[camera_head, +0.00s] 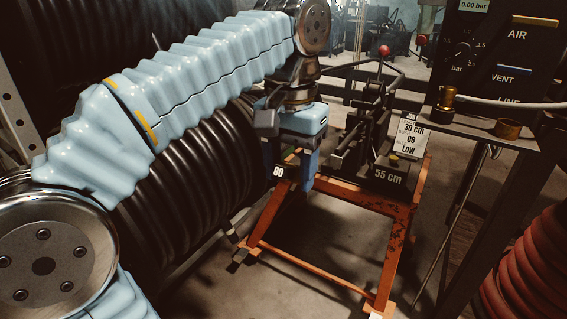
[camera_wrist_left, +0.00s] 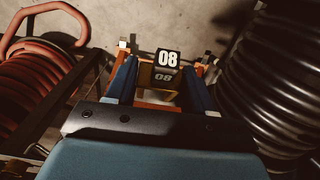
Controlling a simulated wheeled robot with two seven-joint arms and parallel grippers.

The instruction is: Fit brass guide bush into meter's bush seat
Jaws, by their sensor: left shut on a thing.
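My left gripper (camera_head: 302,172) hangs from the blue-sleeved arm above the orange stand, its blue fingers pointing down. In the left wrist view its fingers (camera_wrist_left: 160,88) are shut on a small dark block marked 08 (camera_wrist_left: 168,58), with a yellowish face below the label. A pale-lettered tag (camera_head: 278,172) shows beside the fingers in the head view. A short brass ring (camera_head: 508,128), which looks like the guide bush, sits on the shelf at right, apart from the gripper. I cannot make out the bush seat or tell which unit is the meter. My right gripper is not in view.
The orange stand (camera_head: 392,225) carries a dark lever mechanism with a red knob (camera_head: 384,51) and plates reading 30 cm 08 LOW (camera_head: 408,138) and 55 cm (camera_head: 388,178). A brass fitting (camera_head: 447,100) stands on the shelf below the pressure panel (camera_head: 510,55). Black hose coils (camera_head: 190,170) crowd the left.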

